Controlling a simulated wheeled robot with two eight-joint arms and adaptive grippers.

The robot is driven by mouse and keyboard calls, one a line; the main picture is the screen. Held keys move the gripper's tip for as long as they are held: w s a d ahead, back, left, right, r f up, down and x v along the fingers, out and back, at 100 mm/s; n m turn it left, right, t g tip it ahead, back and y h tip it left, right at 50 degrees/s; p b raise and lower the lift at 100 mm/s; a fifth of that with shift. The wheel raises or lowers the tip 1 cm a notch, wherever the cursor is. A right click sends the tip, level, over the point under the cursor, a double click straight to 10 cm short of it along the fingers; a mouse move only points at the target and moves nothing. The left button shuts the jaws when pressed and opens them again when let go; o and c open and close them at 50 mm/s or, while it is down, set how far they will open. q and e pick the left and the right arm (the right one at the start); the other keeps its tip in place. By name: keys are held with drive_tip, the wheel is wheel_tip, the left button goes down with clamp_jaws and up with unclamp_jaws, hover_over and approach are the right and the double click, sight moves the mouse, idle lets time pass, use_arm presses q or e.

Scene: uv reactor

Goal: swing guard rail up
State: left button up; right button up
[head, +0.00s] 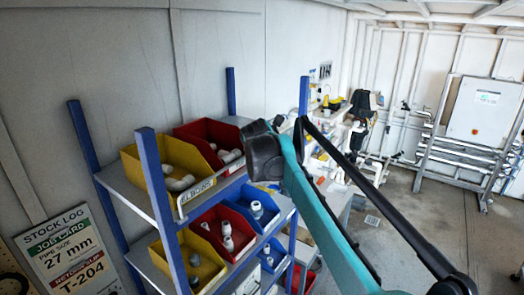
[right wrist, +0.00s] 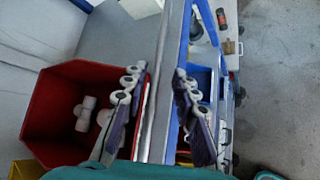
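A thin pale guard rail (head: 228,170) runs along the front of the top shelf, low before the yellow and red bins. In the right wrist view, a long pale grey bar (right wrist: 172,60), which looks like this rail or the shelf edge, runs between my right gripper's fingers. My right gripper (right wrist: 160,100) is open, with one finger on each side of the bar. Contact cannot be told. In the head view my right arm's dark wrist end (head: 265,152) is at the shelf's right end and hides part of it; the fingers are hidden. My left gripper is out of view.
A yellow bin (head: 150,165) and a red bin (head: 195,130) with white fittings stand on the top shelf. Blue posts (head: 160,190) rise at the shelf corners. More bins sit below. Open floor (head: 425,220) lies to the right.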

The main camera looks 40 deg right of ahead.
drive_tip(key=v, duration=0.9)
drive_tip(key=shift+f, duration=0.1)
